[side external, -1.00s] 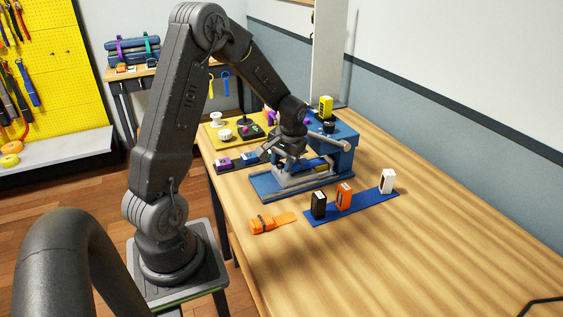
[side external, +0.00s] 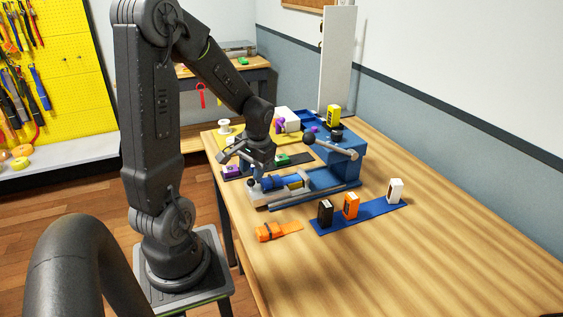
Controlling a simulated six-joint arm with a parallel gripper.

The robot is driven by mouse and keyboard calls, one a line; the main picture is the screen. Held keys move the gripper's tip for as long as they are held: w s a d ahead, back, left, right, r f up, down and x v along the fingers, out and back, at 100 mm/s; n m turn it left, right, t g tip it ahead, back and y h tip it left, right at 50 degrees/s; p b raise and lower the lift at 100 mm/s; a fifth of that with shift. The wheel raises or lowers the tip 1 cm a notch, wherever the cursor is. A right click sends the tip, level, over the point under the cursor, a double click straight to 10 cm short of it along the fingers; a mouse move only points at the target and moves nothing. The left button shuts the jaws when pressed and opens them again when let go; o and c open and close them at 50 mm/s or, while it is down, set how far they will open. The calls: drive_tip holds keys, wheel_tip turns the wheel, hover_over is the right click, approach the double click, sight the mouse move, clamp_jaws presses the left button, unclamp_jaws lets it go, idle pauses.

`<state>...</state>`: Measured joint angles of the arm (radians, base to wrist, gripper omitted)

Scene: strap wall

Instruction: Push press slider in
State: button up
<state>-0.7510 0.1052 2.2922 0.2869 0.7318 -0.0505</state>
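The blue press (side external: 345,170) stands on the wooden table, with a blue base (side external: 335,190) reaching left. Its pale metal slider (side external: 262,195) lies at the left end of the base, out from the press body. A blue and yellow item (side external: 285,183) lies on the slider. A lever with a black ball (side external: 309,138) and a silver bar crosses the front of the press. My gripper (side external: 248,168) is above and close to the slider's left end. Its fingertips are small and partly hidden, so contact and opening are unclear.
A blue strip (side external: 375,214) holds black (side external: 325,213), orange (side external: 351,205) and white (side external: 395,190) boxes in front. An orange strap piece (side external: 279,230) lies at the near left. The table's right side is clear.

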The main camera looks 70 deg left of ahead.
wheel_tip(320, 180, up, 10)
drive_tip(key=w+d, duration=0.1)
drive_tip(key=d, duration=0.1)
drive_tip(key=d+r+m+t, duration=0.2)
drive_tip(key=d+m+t, duration=0.1)
drive_tip(key=d, duration=0.6)
drive_tip(key=s+d+r+m+t+h, duration=0.1)
drive_tip(key=d+r+m+t, duration=0.1)
drive_tip(key=d, duration=0.8)
drive_tip(key=shift+s+r+m+t, duration=0.25)
drive_tip(key=shift+r+m+t, duration=0.15)
drive_tip(key=shift+t, duration=0.1)
drive_tip(key=shift+d, duration=0.1)
